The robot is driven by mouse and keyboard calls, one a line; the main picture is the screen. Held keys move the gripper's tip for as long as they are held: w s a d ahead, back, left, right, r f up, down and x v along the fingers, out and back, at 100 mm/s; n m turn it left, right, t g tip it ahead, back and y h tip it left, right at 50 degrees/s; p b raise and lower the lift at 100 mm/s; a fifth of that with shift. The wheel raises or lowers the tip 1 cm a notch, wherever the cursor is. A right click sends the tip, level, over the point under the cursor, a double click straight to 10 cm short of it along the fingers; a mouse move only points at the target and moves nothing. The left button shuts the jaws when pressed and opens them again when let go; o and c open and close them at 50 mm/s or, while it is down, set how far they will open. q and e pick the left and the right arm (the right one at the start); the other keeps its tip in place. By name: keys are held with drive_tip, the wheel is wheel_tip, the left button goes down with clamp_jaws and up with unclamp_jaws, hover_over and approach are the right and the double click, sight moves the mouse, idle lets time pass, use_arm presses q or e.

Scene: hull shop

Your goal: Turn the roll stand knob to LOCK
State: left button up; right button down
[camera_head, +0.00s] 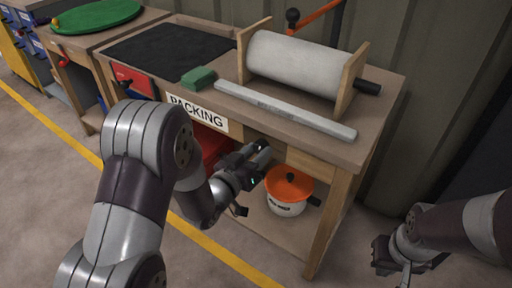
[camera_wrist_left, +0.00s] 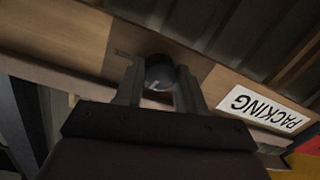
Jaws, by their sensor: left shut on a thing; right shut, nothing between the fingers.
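The roll stand (camera_head: 354,78) on the packing bench holds a wide pale roll (camera_head: 298,64) between two wooden end plates. My left gripper (camera_head: 261,156) is at the bench's front edge, right of the PACKING sign (camera_head: 198,112). In the left wrist view, its fingers are shut on a dark round knob (camera_wrist_left: 160,72) set on a wooden board. Faint marks show beside the knob, but I cannot read them or tell which way the knob points. In the head view the fingers hide the knob. My right gripper (camera_head: 392,262) is shut and empty, low at the right.
A grey bar (camera_head: 285,109) and a green block (camera_head: 198,78) lie on the bench top (camera_head: 215,50). An orange-lidded pot (camera_head: 289,190) stands on the lower shelf, just below my left gripper. Floor in front of the bench is clear.

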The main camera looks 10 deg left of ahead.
use_arm(q)
drive_tip(key=shift+n+p, duration=1.15)
drive_tip(key=shift+n, duration=0.75)
drive_tip(key=o, duration=1)
drive_tip(key=shift+o, duration=0.2)
drive_tip(key=shift+s, duration=0.1)
